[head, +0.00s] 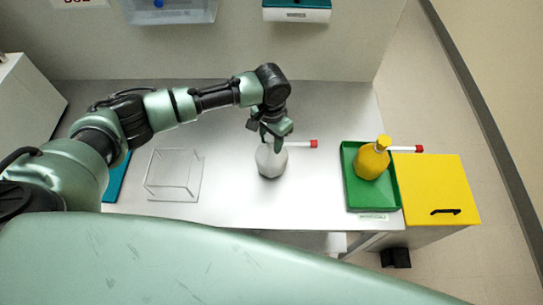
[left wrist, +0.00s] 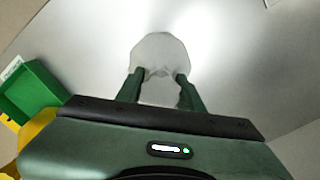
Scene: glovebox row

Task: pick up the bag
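A pale, whitish bag-like thing (head: 271,162) stands on the metal bench in the middle of the head view. In the left wrist view it shows as a rounded pale shape (left wrist: 160,50) with a crumpled edge. My left gripper (head: 275,137) points down at its top. In the left wrist view the two fingers (left wrist: 160,80) are apart, with pale material between them. I cannot tell whether they press on it. My right gripper is not in view.
A white stick with a red tip (head: 313,144) pokes out at the bag's right. A yellow bottle (head: 371,161) stands in a green tray (head: 356,203) on the right, beside a yellow-topped cabinet (head: 437,180). A clear box (head: 174,174) is on the left.

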